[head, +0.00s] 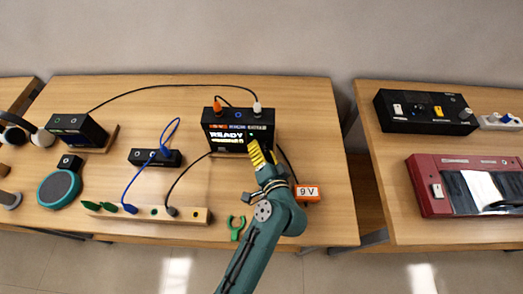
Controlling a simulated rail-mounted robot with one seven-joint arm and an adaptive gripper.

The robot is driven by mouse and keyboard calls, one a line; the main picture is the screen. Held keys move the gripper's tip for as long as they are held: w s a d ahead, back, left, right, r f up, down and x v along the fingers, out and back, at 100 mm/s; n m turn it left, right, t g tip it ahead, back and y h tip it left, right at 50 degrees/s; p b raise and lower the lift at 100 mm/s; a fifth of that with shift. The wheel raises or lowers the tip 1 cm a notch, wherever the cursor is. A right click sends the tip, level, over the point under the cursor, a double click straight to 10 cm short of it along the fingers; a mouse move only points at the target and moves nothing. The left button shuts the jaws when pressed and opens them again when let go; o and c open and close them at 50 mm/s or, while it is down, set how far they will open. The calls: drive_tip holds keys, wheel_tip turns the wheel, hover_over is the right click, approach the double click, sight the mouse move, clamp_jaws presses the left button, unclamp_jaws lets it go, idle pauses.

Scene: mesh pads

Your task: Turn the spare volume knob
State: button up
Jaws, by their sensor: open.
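No knob is labelled as the spare volume knob at this size. A grey round knob (466,114) sits at the right end of the black switch panel (425,120) on the right table. A grey round piece (10,200) also lies at the left edge; I cannot tell whether it is a knob. My gripper (262,153), with yellow fingers, is open over the middle table. It is in front of the black box (212,118) with the lit READY display and covers its lower right part. I cannot tell whether it touches the box. It is far from both round pieces.
A wooden socket strip (190,214) with cables, a small black box (140,157), a green clip (236,228) and an orange 9 V block (307,194) surround the arm. A teal round speaker (58,188) stands left. A gap separates the tables; a red case (440,205) stands right.

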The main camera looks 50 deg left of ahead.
clamp_jaws()
drive_tip(key=shift+d+f+m+y, duration=0.1)
drive_tip(key=shift+m+y, duration=0.2)
drive_tip(key=shift+m, duration=0.4)
drive_tip(key=shift+m+y, duration=0.3)
drive_tip(key=shift+m, duration=0.3)
unclamp_jaws()
drive_tip(key=v, duration=1.2)
drive_tip(key=shift+w, duration=0.1)
